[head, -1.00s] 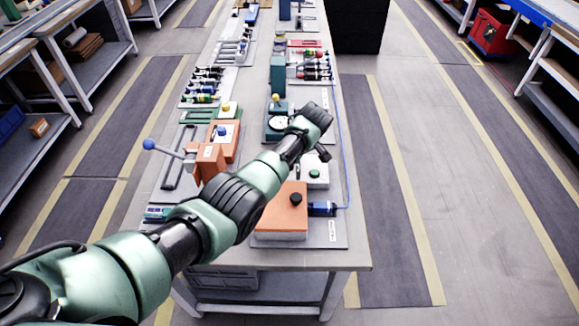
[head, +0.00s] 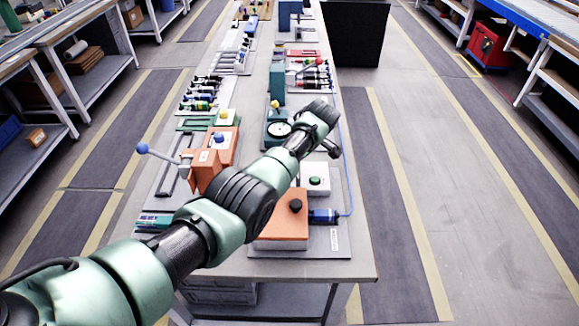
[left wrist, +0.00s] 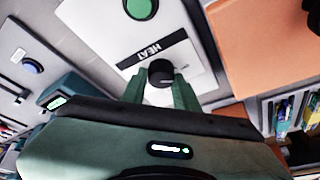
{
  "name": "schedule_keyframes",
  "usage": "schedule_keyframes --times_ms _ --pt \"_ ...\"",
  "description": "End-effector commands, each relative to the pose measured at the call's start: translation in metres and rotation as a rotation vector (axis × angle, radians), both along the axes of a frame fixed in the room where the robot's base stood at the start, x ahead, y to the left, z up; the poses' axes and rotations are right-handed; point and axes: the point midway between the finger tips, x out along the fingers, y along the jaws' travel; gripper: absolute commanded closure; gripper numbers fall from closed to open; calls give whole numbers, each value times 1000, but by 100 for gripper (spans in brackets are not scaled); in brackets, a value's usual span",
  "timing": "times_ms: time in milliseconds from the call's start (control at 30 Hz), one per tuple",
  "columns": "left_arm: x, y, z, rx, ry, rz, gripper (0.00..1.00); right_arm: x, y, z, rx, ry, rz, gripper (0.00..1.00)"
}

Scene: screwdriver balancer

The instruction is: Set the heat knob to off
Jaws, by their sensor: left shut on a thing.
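The pointer setting of the knob cannot be read. A green button (left wrist: 140,7) is on the same panel. In the head view the white box (head: 322,190) with its green button (head: 317,181) shows, but my left arm hides the knob and the fingertips. My right gripper is not in view.
A lever with a blue ball (head: 142,149) is at left. A round gauge (head: 278,129) stands behind my arm.

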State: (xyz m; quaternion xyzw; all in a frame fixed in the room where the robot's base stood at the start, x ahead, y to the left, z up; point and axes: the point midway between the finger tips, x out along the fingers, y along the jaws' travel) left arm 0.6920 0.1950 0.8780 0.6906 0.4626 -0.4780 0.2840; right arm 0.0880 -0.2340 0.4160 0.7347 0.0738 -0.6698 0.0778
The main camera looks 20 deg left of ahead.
Motion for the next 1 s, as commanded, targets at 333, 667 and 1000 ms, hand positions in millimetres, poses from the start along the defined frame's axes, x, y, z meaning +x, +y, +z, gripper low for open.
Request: schedule_keyframes --times_ms 333,667,1000 --pt "0 0 1 0 -2 -1 48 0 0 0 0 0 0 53" --pt "-2 -10 25 -1 -5 -1 48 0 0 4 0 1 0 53" --pt "-8 -27 68 -1 -4 -1 48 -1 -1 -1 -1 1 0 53"
